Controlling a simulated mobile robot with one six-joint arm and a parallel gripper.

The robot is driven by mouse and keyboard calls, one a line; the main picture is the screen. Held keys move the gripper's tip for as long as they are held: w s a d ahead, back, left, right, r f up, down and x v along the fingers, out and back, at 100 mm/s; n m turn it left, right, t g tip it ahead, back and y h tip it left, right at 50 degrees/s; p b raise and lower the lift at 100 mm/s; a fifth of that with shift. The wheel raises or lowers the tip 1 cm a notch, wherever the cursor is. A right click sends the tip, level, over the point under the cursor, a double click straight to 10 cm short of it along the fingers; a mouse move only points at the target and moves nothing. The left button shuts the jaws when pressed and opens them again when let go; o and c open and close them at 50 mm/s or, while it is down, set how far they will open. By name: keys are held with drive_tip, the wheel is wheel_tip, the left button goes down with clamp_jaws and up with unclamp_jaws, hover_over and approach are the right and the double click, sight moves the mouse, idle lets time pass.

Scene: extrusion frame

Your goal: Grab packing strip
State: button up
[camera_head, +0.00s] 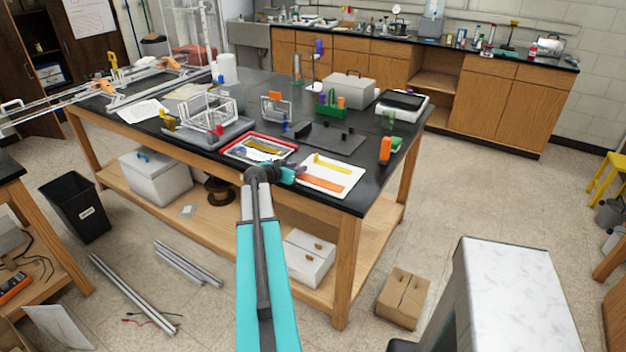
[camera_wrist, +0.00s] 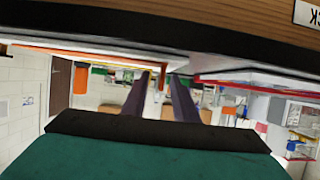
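A white tray (camera_head: 349,186) lies near the front right edge of the black-topped table. In it are an orange strip (camera_head: 323,183) and a yellow strip (camera_head: 331,164), apart from each other. I cannot tell which one is the packing strip. My gripper (camera_head: 297,174) is at the front table edge, beside the left side of the white tray. That view looks upside down, low along the tabletop, and an orange strip (camera_wrist: 85,52) shows at the left.
A red-rimmed tray (camera_head: 291,153) with a yellow piece lies left of the white tray. A dark mat (camera_head: 338,141) lies behind. An orange and green tool (camera_head: 386,150) stands at the right. The table's front edge (camera_wrist: 160,38) is close to my gripper.

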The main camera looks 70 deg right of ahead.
clamp_jaws()
drive_tip(key=shift+r, duration=0.25)
drive_tip(key=shift+r+b, duration=1.05)
drive_tip(key=shift+r, duration=0.5)
drive_tip(key=s+a+b, duration=0.1)
drive_tip(key=s+a, duration=0.2)
drive_tip(key=s, duration=0.1)
drive_tip(key=s+a+r+b, duration=0.1)
drive_tip(key=s+a+b, duration=0.1)
drive_tip(key=s+a, duration=0.1)
drive_tip(key=s+a+b, duration=0.1)
drive_tip(key=s+a, duration=0.2)
drive_tip(key=s, duration=0.3)
drive_tip(key=shift+a+r, duration=0.2)
